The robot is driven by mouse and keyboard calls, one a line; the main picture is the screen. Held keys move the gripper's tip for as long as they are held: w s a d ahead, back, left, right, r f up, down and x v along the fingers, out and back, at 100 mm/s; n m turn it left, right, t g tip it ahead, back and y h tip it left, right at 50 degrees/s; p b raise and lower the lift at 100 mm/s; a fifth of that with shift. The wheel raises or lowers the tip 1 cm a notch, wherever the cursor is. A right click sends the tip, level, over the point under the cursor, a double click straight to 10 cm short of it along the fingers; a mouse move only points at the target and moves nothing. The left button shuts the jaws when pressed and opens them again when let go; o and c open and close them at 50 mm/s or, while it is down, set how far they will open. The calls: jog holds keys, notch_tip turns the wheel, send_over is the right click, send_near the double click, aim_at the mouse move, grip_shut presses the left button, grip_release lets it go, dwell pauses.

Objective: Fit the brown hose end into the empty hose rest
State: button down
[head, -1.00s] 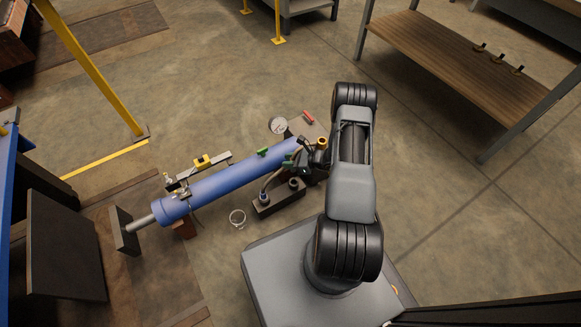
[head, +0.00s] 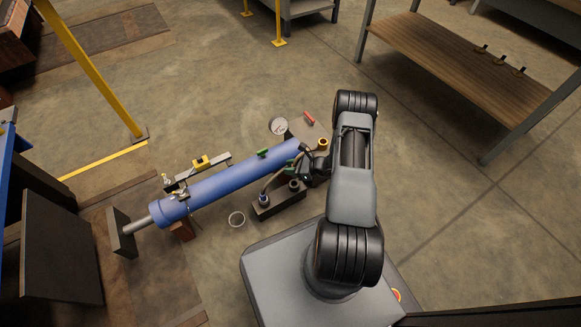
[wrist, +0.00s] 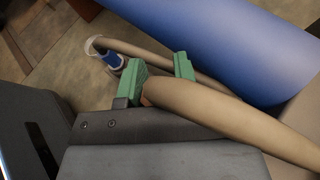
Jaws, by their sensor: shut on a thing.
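My gripper (head: 306,172) is at the right end of the blue cylinder, close to the dark hose rest block (head: 279,204). In the wrist view, the green fingertips of my gripper (wrist: 157,76) are shut on a tan hose (wrist: 225,108), near its end. A bit of brown (wrist: 147,99) shows beside the near fingertip; the rest of the brown end is hidden. A second hose with a blue collar (wrist: 114,61) runs behind the fingers. In the head view, that blue collar (head: 264,199) stands in the left of the block. The right opening (head: 294,185) looks empty.
The long blue cylinder (head: 225,183) lies beside the block. A round gauge (head: 278,126), a brass-coloured fitting (head: 323,144) and a red item (head: 309,118) are behind it. Open floor lies at the right.

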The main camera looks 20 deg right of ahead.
jog(key=shift+f+b, duration=1.2)
jog(key=shift+f, duration=1)
jog(key=shift+f, duration=2.15)
jog(key=c, duration=0.8)
grip_release()
jog(key=p+v, duration=0.4)
jog(key=v, duration=0.9)
jog(key=shift+s+d+r+p, duration=0.2)
jog(key=shift+s+r+p, duration=0.05)
jog(key=shift+s+p, duration=0.1)
